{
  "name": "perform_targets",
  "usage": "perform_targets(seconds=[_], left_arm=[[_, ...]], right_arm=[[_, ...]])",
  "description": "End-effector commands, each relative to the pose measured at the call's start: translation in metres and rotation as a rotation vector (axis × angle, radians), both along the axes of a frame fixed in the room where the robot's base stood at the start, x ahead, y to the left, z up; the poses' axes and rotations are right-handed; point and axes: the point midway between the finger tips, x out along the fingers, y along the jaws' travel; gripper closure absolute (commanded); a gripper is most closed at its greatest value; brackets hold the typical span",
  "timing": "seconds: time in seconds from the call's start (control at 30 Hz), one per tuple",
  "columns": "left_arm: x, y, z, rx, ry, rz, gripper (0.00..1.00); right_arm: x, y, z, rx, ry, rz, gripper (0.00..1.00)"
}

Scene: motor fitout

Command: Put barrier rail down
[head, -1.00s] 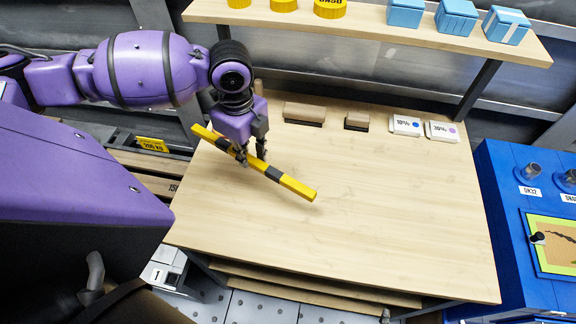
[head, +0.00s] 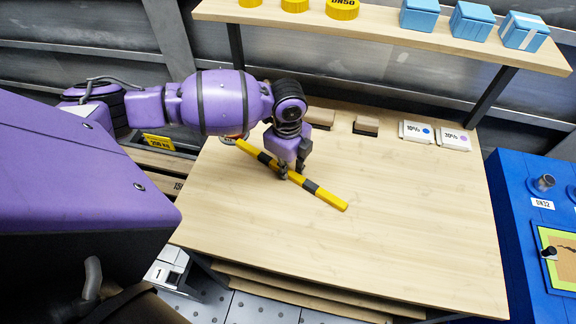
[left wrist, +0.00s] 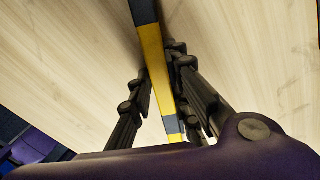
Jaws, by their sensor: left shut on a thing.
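The barrier rail (head: 325,196) is a long yellow bar with dark bands. In the head view it lies slantwise over the wooden table (head: 400,240), from upper left to lower right. My left gripper (head: 291,174) is shut on its middle part from above. In the left wrist view the rail (left wrist: 153,52) runs between the two dark fingers of my left gripper (left wrist: 160,95). I cannot tell whether the rail touches the tabletop or is just above it. My right gripper is not in view.
A shelf (head: 385,33) with yellow cylinders and blue boxes (head: 470,22) spans the back. Brown blocks (head: 366,126) and white labelled boxes (head: 453,139) stand along the table's back edge. A blue cabinet (head: 515,235) is at right. The table's front and right are clear.

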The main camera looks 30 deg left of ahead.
Motion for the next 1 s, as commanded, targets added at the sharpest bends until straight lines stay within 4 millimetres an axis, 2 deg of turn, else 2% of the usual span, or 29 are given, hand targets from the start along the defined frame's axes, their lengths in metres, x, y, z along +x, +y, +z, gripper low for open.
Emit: perform_targets(seconds=[0.27, 0.3, 0.43, 0.77, 0.87, 1.0], left_arm=[[0.001, 0.0, -0.002, 0.0, -0.002, 0.0, 1.0], [0.001, 0.0, -0.002, 0.0, -0.002, 0.0, 0.81], [0.001, 0.0, -0.002, 0.0, -0.002, 0.0, 0.64], [0.001, 0.0, 0.001, 0.0, -0.003, -0.001, 0.64], [0.002, 0.0, 0.01, -0.001, -0.006, -0.001, 0.64], [0.002, 0.0, 0.036, -0.001, -0.009, -0.002, 0.64]], right_arm=[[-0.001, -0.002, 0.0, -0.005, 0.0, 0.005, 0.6], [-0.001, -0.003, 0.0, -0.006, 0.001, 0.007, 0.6], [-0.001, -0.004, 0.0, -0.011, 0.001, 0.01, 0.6], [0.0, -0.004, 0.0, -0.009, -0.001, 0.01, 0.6], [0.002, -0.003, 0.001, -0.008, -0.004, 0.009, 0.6], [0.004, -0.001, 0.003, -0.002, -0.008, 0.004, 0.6]])
